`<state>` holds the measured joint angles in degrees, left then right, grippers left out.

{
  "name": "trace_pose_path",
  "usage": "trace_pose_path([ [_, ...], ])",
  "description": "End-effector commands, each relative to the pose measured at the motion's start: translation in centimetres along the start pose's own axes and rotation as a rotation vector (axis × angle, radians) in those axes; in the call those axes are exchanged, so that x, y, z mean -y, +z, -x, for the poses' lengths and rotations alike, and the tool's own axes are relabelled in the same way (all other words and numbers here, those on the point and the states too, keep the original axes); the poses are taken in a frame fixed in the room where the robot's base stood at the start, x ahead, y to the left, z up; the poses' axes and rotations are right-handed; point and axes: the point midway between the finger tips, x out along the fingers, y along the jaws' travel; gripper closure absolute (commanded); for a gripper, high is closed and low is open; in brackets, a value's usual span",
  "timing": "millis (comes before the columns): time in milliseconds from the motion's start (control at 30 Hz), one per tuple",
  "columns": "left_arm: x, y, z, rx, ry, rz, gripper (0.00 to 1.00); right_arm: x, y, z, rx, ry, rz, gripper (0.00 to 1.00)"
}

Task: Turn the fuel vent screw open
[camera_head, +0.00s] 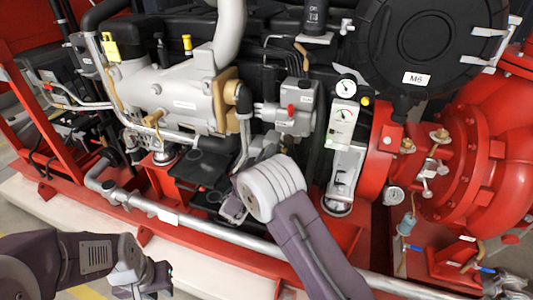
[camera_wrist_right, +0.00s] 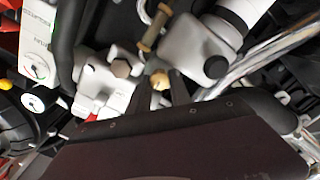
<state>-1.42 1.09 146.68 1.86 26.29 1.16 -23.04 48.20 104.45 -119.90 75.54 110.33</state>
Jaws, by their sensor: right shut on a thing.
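A small brass-coloured screw head (camera_wrist_right: 159,79), which looks like the fuel vent screw, sits on a pale grey metal housing in the right wrist view. The two dark fingers of my right gripper (camera_wrist_right: 162,92) are on either side of it and shut on it. In the head view, my right wrist (camera_head: 268,188) reaches in at the middle of the engine and hides the screw and fingertips. My left gripper (camera_head: 148,278) is low at the left, in front of the red frame and away from the engine. Its finger opening is not clear.
A silver pipe (camera_head: 240,238) runs along the front of the red base. A gauge panel (camera_head: 341,125) stands right of my right wrist. In the right wrist view, a brass fitting (camera_wrist_right: 152,32), a grey cylinder (camera_wrist_right: 193,55) and a black hose (camera_wrist_right: 68,40) crowd the fingers.

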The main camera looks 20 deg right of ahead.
Motion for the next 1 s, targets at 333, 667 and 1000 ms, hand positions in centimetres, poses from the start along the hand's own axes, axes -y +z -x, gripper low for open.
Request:
trace_pose_path([
  [333,0.1,0.2,-2.3,0.000,0.000,0.000,0.75,0.3,0.3,0.0,-0.001,0.001,0.206,1.00],
  [667,0.1,0.5,-4.5,0.000,0.000,0.000,0.75,0.4,0.3,0.0,-0.001,0.000,0.518,1.00],
  [1000,0.1,0.6,-5.9,0.000,0.000,0.000,0.75,0.4,0.3,0.0,0.000,-0.002,0.842,1.00],
])
